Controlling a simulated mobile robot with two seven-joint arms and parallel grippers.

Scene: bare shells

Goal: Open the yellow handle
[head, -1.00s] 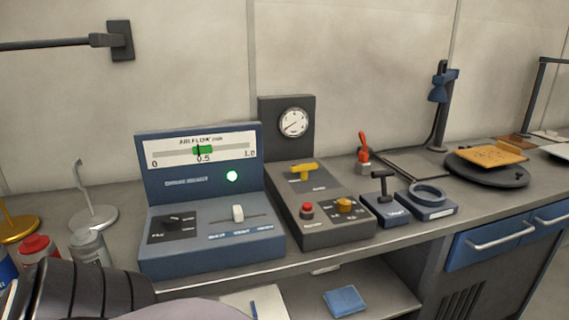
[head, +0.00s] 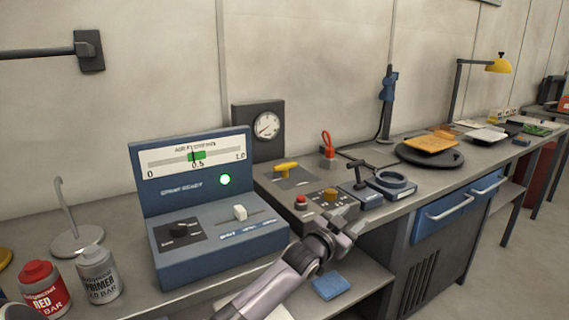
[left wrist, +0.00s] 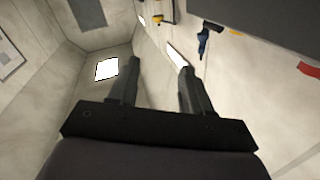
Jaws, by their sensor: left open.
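The yellow handle (head: 286,167) sits on top of the dark grey control box (head: 262,184), behind a red button and an orange knob. My left gripper (head: 350,226) is in front of the box's front right corner, to the right of and nearer than the yellow handle, and apart from it. It is open and empty. In the left wrist view its two fingers (left wrist: 157,75) stand apart with nothing between them. That view faces walls and a window, and the yellow handle cannot be made out there. My right gripper is not in view.
A pressure gauge (head: 266,125) rises behind. Red (head: 45,288) and primer (head: 98,275) bottles stand at left.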

